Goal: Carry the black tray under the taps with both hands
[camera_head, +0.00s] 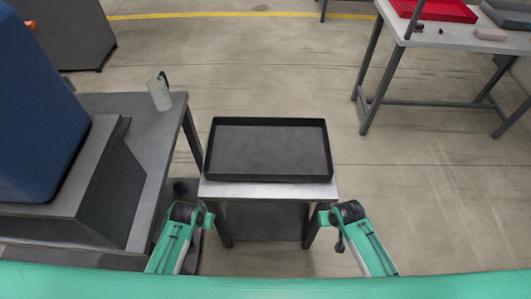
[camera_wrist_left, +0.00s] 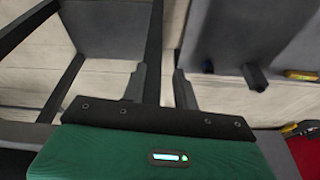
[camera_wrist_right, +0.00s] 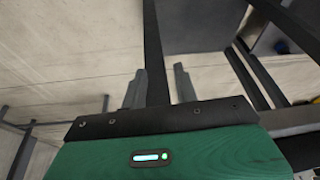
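The black tray (camera_head: 268,150) is a shallow, empty rectangle with a raised rim. It lies flat on a small metal-topped stand (camera_head: 268,190) in the middle of the head view. My left gripper (camera_wrist_left: 160,80) and right gripper (camera_wrist_right: 158,80) both show spread fingers in their wrist views. A dark bar runs behind the gap in each view, apparently beyond the fingers; I cannot tell how far. In the head view my arms end low, near the stand's left and right front sides, below and apart from the tray. No taps can be made out clearly.
A dark table (camera_head: 160,130) at the left bears a large blue machine (camera_head: 35,105) on a grey base and a pale canister (camera_head: 159,92). A white-topped table (camera_head: 450,38) with a red tray (camera_head: 435,9) stands at the far right. The floor behind and right of the stand is clear.

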